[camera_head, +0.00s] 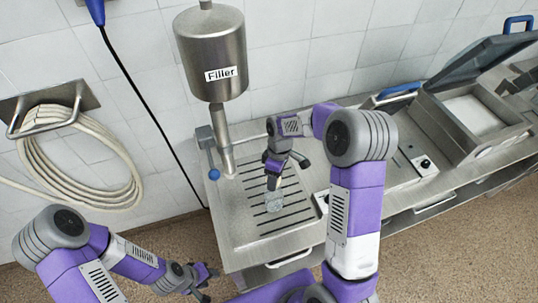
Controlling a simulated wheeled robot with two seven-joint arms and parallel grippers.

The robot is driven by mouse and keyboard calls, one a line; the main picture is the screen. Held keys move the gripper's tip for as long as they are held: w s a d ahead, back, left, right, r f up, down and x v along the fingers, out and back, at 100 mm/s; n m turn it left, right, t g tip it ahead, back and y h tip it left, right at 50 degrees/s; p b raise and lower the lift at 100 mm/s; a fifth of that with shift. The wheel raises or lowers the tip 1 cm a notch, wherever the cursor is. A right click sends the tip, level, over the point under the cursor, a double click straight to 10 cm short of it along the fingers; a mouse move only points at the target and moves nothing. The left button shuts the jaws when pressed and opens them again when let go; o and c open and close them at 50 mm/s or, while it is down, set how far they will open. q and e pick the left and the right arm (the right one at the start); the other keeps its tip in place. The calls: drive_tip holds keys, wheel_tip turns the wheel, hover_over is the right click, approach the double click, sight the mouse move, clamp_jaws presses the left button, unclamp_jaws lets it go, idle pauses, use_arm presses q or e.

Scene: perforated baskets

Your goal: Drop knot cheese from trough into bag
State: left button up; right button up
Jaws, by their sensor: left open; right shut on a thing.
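My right gripper (273,181) points down over the slotted metal counter below the filler. It is shut on a small pale translucent thing (275,202) that looks like the bag. The gripper partly hides its top, and whether anything is in it is too small to tell. My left gripper (208,281) is open and empty, low in front of the counter's left end. I cannot make out any knot cheese, and no trough is clearly recognisable.
The steel filler (210,50) stands on a post with a blue-knobbed lever (213,174). A machine with a raised lid (485,55) is at the right. A coiled hose (75,160) hangs on the left wall. The slotted counter (240,222) is otherwise clear.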

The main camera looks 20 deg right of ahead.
drive_tip(key=shift+w+r, duration=0.15)
drive_tip(key=shift+r, duration=0.05)
drive_tip(key=shift+b+x, duration=0.8)
drive_tip(key=shift+x, duration=0.25)
drive_tip(key=shift+d+f+b, duration=0.2)
drive_tip(key=shift+f+b, duration=1.4)
drive_tip(key=shift+f, duration=0.65)
drive_tip(key=o, duration=1.4)
drive_tip(key=shift+o, duration=0.2)
drive_tip(key=shift+r, duration=0.1)
drive_tip(key=shift+s+a+p+v, duration=0.2)
drive_tip(key=shift+p+v, duration=0.75)
drive_tip(key=shift+v, duration=0.35)
drive_tip(key=shift+s+a+p+v, duration=0.2)
drive_tip(key=shift+p+v, duration=0.75)
drive_tip(key=shift+v, duration=0.35)
drive_tip(key=shift+s+a+p+v, duration=0.2)
drive_tip(key=shift+p+v, duration=0.75)
drive_tip(key=shift+v, duration=0.35)
drive_tip(key=shift+r, duration=0.15)
